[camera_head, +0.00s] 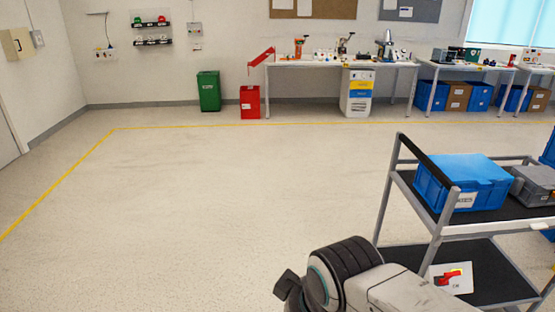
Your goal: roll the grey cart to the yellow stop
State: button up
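The grey cart (448,228) stands at the right, cut off by the frame edge. It has a grey tube frame, dark shelves and a black handle bar (423,158) on its left end. A blue lidded box (464,182) and a grey box (536,184) sit on its top shelf. My gripper (288,288) shows only partly at the bottom, left of the cart and apart from the handle; its fingers are not clear. No distinct yellow stop shows; a yellow line (62,180) runs along the floor at left and across the back.
The floor (200,200) left of the cart is clear. A green bin (209,91), a red bin (250,102) and a workbench (330,63) with tools stand along the back wall. Blue and brown crates sit under tables at the back right.

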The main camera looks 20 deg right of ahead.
aim_at(489, 279)
jog(key=z, duration=2.45)
